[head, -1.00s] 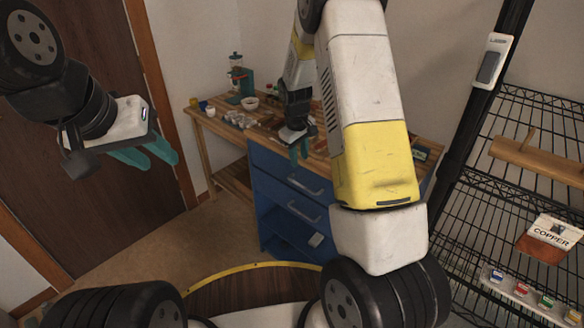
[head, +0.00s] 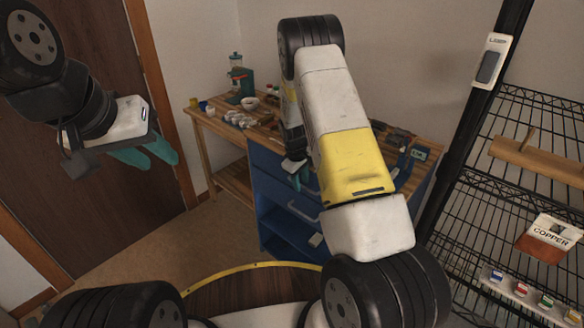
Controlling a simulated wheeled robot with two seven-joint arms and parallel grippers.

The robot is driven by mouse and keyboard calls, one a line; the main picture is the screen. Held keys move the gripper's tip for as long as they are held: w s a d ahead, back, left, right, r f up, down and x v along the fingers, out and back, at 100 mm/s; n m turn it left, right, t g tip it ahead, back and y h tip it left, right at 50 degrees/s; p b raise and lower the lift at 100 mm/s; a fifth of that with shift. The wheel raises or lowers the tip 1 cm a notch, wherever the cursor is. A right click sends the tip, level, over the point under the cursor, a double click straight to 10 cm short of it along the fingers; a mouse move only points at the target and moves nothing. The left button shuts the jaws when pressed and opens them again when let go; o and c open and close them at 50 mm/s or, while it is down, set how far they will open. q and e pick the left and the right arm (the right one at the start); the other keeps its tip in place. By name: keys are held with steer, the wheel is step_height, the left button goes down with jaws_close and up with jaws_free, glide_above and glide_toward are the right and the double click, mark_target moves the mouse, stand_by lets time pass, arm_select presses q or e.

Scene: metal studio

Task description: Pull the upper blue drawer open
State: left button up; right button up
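The blue drawer cabinet stands under the wooden workbench in the head view. The upper blue drawer (head: 267,179) is at its top and looks closed; its handle is hidden behind my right gripper and forearm. My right gripper (head: 299,181) points down in front of the upper drawer's face, around handle height. Whether its teal fingers are apart or touch the handle cannot be made out. A lower drawer with a pale handle (head: 303,212) shows below. My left gripper (head: 146,156) is open and empty at the left, in front of the brown door, far from the cabinet.
The wooden workbench (head: 222,127) carries small jars, a bowl (head: 249,103) and a teal device (head: 241,85). A black wire rack (head: 505,190) stands close on the right. Below the drawers is an open blue shelf. The floor (head: 175,245) left of the cabinet is clear.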

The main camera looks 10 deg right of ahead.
jaws_close()
stand_by(1.4)
